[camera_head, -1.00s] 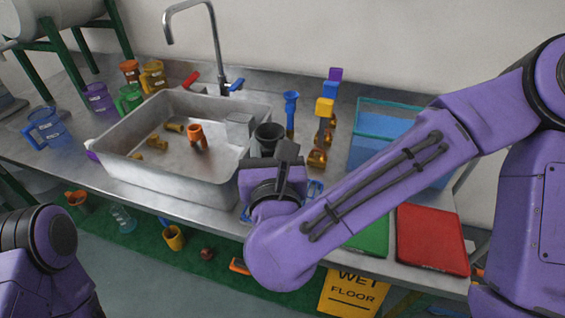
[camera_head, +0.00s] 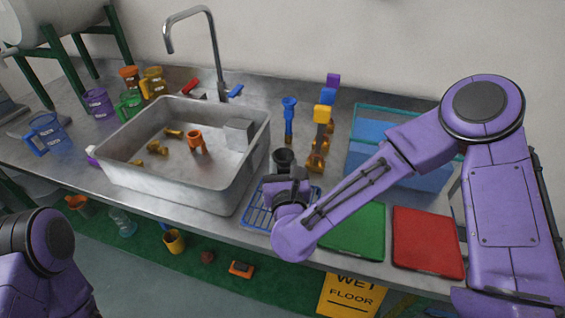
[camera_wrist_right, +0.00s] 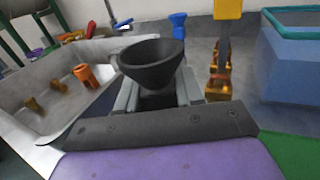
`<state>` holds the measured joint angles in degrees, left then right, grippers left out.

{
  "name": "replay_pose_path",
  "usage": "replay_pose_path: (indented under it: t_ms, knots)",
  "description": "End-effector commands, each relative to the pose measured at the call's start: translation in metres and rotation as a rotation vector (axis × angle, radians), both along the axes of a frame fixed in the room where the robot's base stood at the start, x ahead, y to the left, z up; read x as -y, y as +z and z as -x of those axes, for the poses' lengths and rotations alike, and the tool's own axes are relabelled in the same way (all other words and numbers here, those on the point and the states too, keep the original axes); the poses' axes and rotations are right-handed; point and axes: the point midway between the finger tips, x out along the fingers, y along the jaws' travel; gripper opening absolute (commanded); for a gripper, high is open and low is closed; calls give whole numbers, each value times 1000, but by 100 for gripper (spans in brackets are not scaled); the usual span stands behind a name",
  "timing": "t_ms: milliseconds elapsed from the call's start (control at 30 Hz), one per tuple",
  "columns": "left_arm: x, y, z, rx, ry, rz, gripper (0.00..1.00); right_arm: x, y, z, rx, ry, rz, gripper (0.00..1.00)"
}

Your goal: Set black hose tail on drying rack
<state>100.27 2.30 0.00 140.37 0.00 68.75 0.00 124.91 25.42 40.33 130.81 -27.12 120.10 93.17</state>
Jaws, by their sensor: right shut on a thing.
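The black hose tail (camera_head: 283,158) is a dark cup-like piece with a wide open mouth facing up. In the right wrist view the black hose tail (camera_wrist_right: 152,62) sits between the two fingers. My right gripper (camera_head: 287,178) is shut on it and holds it roughly upright over the drying rack. The drying rack (camera_head: 257,215) is a blue wire rack on the counter, right of the sink; my gripper and arm hide much of it. I cannot tell whether the hose tail touches the rack. My left gripper is out of view; only part of my left arm shows.
A blue hose tail (camera_head: 289,115) and a stand of coloured pieces (camera_head: 322,118) are behind the rack. Green (camera_head: 352,232) and red (camera_head: 428,242) boards and a blue bin (camera_head: 400,165) lie to the right.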

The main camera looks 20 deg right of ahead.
Motion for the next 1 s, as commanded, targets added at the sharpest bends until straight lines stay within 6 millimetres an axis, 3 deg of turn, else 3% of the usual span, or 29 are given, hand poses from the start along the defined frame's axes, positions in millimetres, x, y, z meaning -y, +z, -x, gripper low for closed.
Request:
replay_pose_path:
  t_ms: [100, 133, 200, 467, 567, 867, 900, 933, 1000]
  knots:
    - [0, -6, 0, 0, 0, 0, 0, 0, -5, 0, 0, 0, 0, 3]
    - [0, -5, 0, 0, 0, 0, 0, 0, -4, 0, 0, 0, 0, 43]
    - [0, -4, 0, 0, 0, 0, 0, 0, -3, 0, 0, 0, 0, 62]
    - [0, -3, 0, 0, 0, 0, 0, 0, -2, 0, 0, 0, 0, 62]
    - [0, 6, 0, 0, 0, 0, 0, 0, 6, 0, 0, 0, 0, 62]
    - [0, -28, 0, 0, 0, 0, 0, -15, -4, 67, 2, 6, 1, 62]
    - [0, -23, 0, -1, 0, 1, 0, -17, 1, 76, 0, 6, 4, 62]
    - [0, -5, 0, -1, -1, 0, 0, -18, 10, 79, -4, 5, 7, 62]
    - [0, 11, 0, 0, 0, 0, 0, -20, 11, 89, -5, 5, 8, 62]
